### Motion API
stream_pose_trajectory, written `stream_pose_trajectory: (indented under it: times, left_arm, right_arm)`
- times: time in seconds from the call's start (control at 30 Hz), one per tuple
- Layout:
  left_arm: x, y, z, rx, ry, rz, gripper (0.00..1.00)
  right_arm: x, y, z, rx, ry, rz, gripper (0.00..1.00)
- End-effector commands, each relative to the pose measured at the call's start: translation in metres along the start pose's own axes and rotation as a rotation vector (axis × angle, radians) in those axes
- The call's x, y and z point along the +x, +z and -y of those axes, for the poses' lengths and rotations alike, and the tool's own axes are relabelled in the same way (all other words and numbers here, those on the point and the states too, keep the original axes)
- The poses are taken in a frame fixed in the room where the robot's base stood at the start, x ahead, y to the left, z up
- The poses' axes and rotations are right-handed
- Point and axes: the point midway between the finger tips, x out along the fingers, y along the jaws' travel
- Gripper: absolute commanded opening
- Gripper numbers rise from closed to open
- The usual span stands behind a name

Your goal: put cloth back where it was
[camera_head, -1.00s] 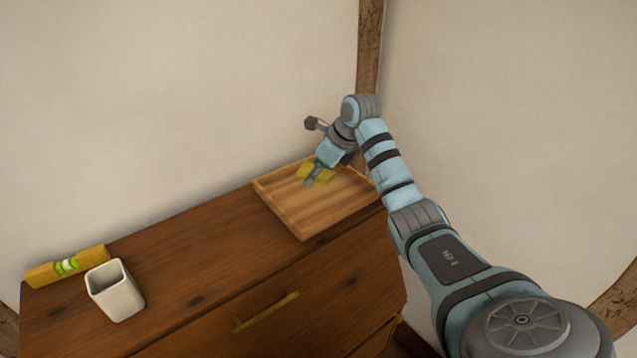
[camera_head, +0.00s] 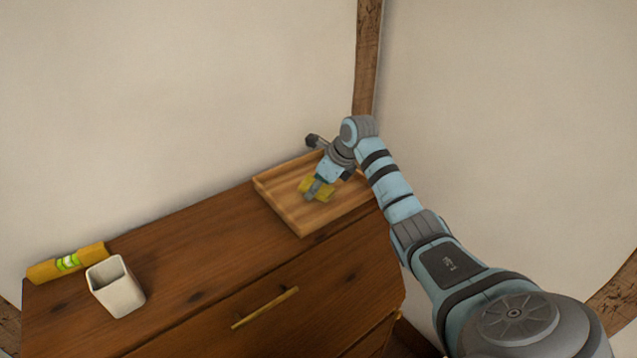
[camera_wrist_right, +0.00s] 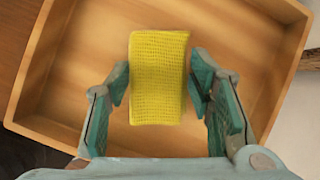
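The yellow cloth (camera_head: 326,190) is a small folded block. It is within the outline of the wooden tray (camera_head: 287,214) on the dresser. I cannot tell whether the cloth touches the tray floor. My left gripper is out of view.
A white square cup (camera_head: 118,291) and a yellow spirit level (camera_head: 68,263) stand at the left end of the dresser (camera_head: 200,262). The dresser top between the cup and the tray is clear. Walls close in behind and to the right.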

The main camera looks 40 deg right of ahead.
Motion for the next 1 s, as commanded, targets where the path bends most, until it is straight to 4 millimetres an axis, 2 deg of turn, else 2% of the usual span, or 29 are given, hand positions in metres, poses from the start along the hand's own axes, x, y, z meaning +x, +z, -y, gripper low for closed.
stream_pose_trajectory:
  times: [0.07,0.33,0.47,0.57,0.8,0.9,1.0]
  left_arm:
    - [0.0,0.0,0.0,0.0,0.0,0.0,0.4]
    - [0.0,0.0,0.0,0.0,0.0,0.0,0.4]
    - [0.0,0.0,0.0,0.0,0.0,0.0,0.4]
    - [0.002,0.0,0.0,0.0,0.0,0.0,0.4]
    - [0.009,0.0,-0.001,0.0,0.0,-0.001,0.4]
    - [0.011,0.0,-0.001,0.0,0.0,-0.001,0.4]
    - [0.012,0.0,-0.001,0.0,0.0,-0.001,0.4]
  right_arm:
    - [0.0,0.0,0.0,0.0,0.0,0.0,0.63]
    - [0.0,0.001,0.0,-0.001,0.0,0.001,0.63]
    - [-0.007,0.004,0.001,-0.001,-0.002,0.003,0.63]
    - [-0.022,0.007,0.002,-0.001,-0.003,0.004,0.63]
    - [-0.091,0.006,0.002,-0.003,-0.005,0.003,0.63]
    - [-0.114,0.006,0.002,-0.002,-0.003,0.002,0.63]
    - [-0.127,0.006,0.001,-0.001,-0.001,0.001,0.63]
